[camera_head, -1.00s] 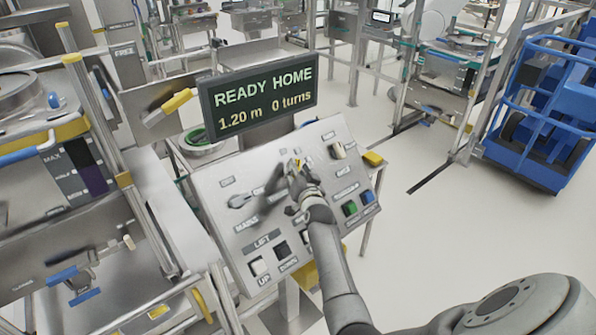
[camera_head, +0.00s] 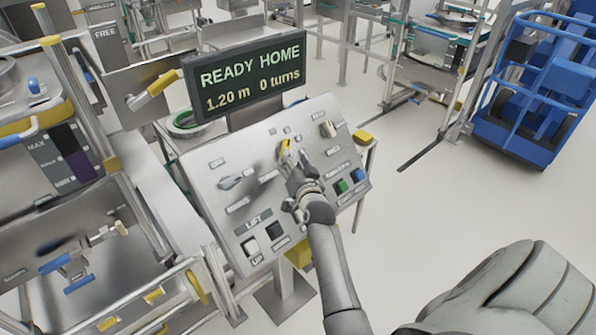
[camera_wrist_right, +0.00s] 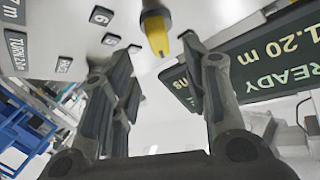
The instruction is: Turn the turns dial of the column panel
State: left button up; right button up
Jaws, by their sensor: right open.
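The column panel (camera_head: 205,205) is a tilted grey board with knobs, switches and labels. Its yellow-tipped dial (camera_head: 285,148) is near the upper middle, just past my right gripper (camera_head: 291,163). In the right wrist view the yellow and dark dial (camera_wrist_right: 156,30) shows at the top, between the two fingertips of my open right gripper (camera_wrist_right: 158,62). Gaps show on both sides of it, and I see no contact. The display (camera_head: 250,78) above the panel reads "READY HOME, 1.20 m, 0 turns". My left gripper is not in view.
A grey lever knob (camera_head: 230,182) and a pale knob (camera_head: 327,129) flank the dial. Green (camera_head: 341,187) and blue (camera_head: 357,175) buttons sit at the panel's right. Metal frames stand at left. A blue cart (camera_head: 535,95) is at far right, with open floor before it.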

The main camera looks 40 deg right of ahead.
jog(key=v, duration=0.4)
jog(key=shift+s+a+r, duration=0.1)
jog(key=shift+s, duration=0.25)
